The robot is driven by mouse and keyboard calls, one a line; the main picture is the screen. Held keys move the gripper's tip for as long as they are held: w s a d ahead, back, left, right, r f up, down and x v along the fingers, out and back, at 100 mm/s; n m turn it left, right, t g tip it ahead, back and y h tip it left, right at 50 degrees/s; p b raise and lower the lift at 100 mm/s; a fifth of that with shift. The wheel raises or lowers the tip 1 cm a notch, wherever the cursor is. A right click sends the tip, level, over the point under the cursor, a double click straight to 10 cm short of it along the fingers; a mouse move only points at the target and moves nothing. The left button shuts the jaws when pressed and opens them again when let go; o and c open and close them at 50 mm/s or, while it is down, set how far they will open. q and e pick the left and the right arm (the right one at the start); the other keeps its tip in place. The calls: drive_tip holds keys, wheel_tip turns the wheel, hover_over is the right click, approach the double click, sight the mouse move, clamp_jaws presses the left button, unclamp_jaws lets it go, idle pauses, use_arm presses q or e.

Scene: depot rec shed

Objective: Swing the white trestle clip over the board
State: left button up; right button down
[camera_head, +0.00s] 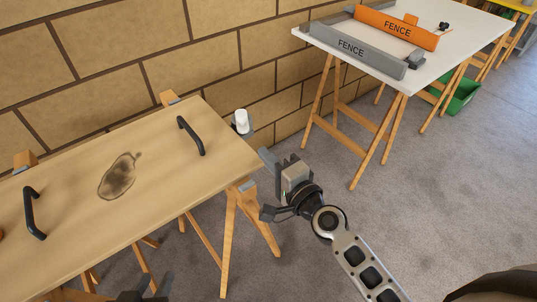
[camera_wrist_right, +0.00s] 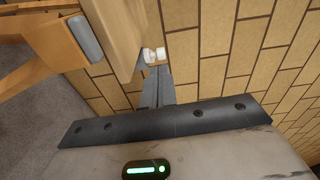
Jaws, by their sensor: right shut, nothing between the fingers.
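The board (camera_head: 75,205) is a light wooden panel with two black handles and a dark stain, lying across trestles. The white trestle clip (camera_head: 241,121) stands upright on a grey piece just past the board's right end, near the wall, not over the board's top. It also shows in the right wrist view (camera_wrist_right: 154,55), beside the board's edge (camera_wrist_right: 118,35). My right gripper (camera_head: 268,158) is shut and empty, off the board's right end. In the right wrist view its fingers (camera_wrist_right: 158,88) point toward the clip, apparently short of it. My left gripper (camera_head: 145,288) is partly seen, dark, at the bottom edge.
A wooden trestle leg (camera_head: 229,240) stands under the board's right end. A brick wall (camera_head: 200,50) runs close behind. A white table (camera_head: 440,75) with grey and orange FENCE pieces stands back right. Open grey floor (camera_head: 310,185) lies between.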

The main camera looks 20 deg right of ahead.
drive_tip(key=s+f+n+g, duration=0.3)
drive_tip(key=s+f+n, duration=0.1)
drive_tip(key=s+n, duration=0.4)
drive_tip(key=s+f+n+g+h, duration=0.1)
drive_tip(key=s+f+n+g, duration=0.2)
drive_tip(key=s+n, duration=0.5)
drive_tip(key=shift+a+f, duration=0.35)
drive_tip(key=shift+f, duration=0.1)
